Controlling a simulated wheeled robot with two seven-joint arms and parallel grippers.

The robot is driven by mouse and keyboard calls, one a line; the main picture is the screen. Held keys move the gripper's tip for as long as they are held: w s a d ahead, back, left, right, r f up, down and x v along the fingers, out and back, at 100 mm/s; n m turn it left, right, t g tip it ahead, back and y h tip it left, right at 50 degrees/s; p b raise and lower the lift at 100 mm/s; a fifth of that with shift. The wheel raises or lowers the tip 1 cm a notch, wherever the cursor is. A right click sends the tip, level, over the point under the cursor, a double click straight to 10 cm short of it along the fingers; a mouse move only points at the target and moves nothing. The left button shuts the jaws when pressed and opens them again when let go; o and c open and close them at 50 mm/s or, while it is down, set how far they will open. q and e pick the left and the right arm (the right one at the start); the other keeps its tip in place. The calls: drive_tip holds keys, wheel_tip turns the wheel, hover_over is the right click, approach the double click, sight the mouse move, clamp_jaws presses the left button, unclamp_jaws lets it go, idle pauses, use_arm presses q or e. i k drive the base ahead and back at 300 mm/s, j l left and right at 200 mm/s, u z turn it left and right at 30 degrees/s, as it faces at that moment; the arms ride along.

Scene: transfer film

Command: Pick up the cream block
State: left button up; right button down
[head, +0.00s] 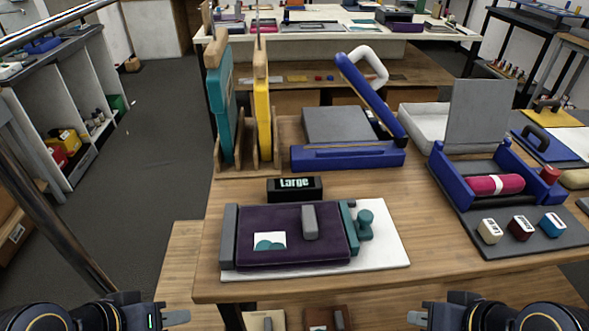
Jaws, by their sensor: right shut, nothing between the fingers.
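The cream block (489,231) is a small block with a dark marking on its face. It stands at the left of a row of three small blocks on a dark grey mat (535,242) at the right of the table. My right gripper (418,318) is at the bottom edge of the head view, in front of the table. It is shut and empty, well apart from the cream block, to its left and nearer to me. My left gripper (176,317) is at the bottom left, far from the block. Its finger opening cannot be made out.
A dark red block (521,228) and a blue block (552,224) stand beside the cream one. Behind is a blue frame (455,187) with a magenta roll (497,186). A white board (388,246) with a purple pad (285,248) lies left. Bare wood lies between.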

sight(488, 229)
drive_tip(key=z, duration=1.65)
